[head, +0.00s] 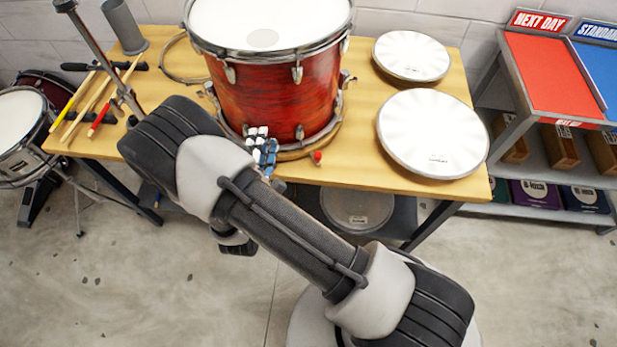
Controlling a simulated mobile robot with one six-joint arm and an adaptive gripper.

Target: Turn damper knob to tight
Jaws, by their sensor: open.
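A large red drum (272,100) with a white head stands upright on the wooden bench (365,170). A small red knob (317,157) shows low at the drum's front, right of its middle; its setting and any markings are too small to read. My gripper (262,138), with pale tips and blue-grey fingers, is open in front of the drum's lower front, left of the red knob and apart from it. My own arm crosses the foreground and hides the gripper's rear and wrist.
Two round white pads (433,133) lie on the bench at right. Drumsticks (90,105), a grey cylinder (124,27) and a metal stand (95,45) are at left. A snare drum (22,130) stands beyond the left edge. A rack with red and blue trays (550,75) stands at right.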

